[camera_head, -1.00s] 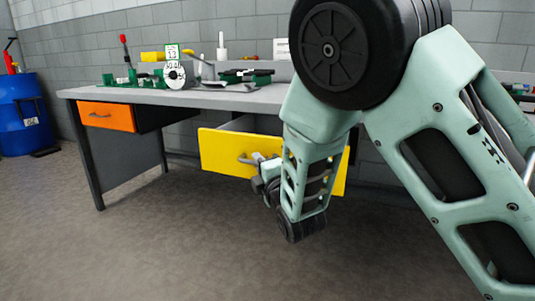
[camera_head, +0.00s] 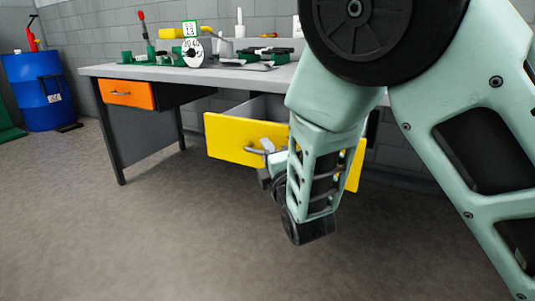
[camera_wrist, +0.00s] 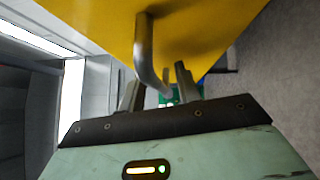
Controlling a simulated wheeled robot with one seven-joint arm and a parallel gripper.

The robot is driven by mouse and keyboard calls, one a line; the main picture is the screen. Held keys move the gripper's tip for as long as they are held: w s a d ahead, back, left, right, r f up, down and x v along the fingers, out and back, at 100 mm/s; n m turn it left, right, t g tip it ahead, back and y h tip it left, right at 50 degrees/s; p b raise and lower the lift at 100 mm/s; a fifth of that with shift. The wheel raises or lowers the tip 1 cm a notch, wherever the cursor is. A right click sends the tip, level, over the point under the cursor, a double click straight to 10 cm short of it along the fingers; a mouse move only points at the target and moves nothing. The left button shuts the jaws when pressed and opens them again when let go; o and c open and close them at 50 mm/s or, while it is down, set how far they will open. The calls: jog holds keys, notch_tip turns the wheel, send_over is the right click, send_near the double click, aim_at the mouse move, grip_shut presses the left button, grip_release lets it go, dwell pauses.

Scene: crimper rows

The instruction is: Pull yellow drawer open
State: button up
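The yellow drawer (camera_head: 232,139) hangs under the workbench and stands partly open. Its grey inside (camera_head: 262,107) shows above the front panel. My arm covers the right part of the panel. The metal handle (camera_head: 255,150) is at the middle of the panel, partly hidden by my gripper (camera_head: 270,160). In the wrist view the yellow front (camera_wrist: 215,25) fills the top. The bent handle bar (camera_wrist: 146,50) runs down between the two fingers of my gripper (camera_wrist: 162,80).
The workbench top (camera_head: 235,78) carries several tools and a round dial. An orange drawer (camera_head: 127,93) at the left is closed. A blue barrel (camera_head: 40,95) stands at the far left. The floor (camera_head: 150,230) in front of the bench is clear.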

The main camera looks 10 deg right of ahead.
jog(key=s+d+f+p, duration=0.2)
jog(key=s+p, duration=1.1)
jog(key=s, duration=0.4)
jog(key=shift+d, duration=0.35)
jog(key=shift+f, duration=0.15)
